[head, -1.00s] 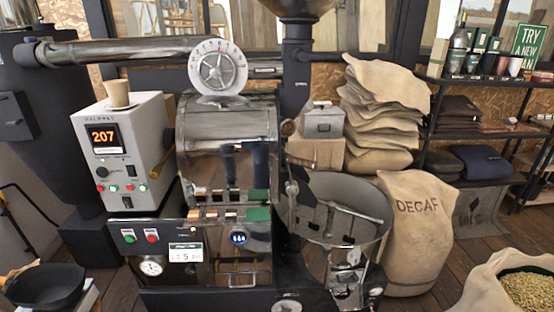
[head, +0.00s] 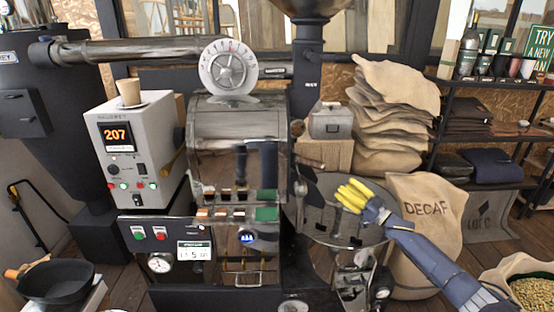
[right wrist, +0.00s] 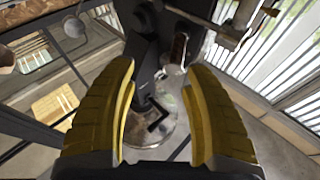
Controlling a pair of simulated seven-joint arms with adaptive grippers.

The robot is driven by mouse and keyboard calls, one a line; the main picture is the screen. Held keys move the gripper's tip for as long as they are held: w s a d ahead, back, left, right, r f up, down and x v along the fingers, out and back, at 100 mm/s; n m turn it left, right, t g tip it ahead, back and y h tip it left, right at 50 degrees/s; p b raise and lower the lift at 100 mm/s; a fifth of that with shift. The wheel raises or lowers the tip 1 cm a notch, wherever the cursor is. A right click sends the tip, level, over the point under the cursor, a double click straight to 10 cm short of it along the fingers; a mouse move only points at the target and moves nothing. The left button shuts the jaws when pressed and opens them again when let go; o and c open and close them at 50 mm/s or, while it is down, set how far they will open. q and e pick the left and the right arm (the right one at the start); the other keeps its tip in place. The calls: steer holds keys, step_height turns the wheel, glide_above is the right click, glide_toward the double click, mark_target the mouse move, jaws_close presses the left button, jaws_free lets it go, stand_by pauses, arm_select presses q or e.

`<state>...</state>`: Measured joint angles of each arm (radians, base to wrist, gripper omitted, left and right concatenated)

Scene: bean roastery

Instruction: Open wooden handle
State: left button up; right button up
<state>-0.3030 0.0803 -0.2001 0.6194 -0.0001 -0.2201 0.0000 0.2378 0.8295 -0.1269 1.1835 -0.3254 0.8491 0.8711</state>
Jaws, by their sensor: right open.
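A brown wooden handle (head: 309,162) juts out at the right side of the roaster's drum front (head: 238,155) in the head view, above the round cooling pan (head: 325,225). My right gripper (head: 346,193) has yellow fingers and is over that pan, to the right of and below the handle, apart from it. Its fingers point left toward the roaster. In the right wrist view the gripper (right wrist: 160,100) is open, with nothing held between its fingers. I cannot clearly pick out the wooden handle in that view. My left gripper is not in view.
A grey control box (head: 135,155) reading 207 stands left of the drum. A burlap DECAF sack (head: 420,215) stands right of the pan, behind my right forearm. Stacked sacks (head: 395,120) and a dark shelf (head: 490,135) are behind. A black pan (head: 55,285) is at lower left.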

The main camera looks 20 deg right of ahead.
mark_target(306, 158)
steer(key=w+a+r, duration=0.2)
steer(key=w+a, duration=0.1)
steer(key=w, duration=0.1)
steer(key=w+a+r+y, duration=0.1)
steer(key=w+a+r, duration=0.2)
steer(key=w, duration=0.2)
steer(key=w+a+r+m+y, duration=0.1)
steer(key=w+a+r, duration=0.2)
steer(key=w+a, duration=0.1)
steer(key=shift+w, duration=0.15)
stand_by(0.3)
steer(key=shift+c, duration=0.2)
jaws_close()
stand_by(0.3)
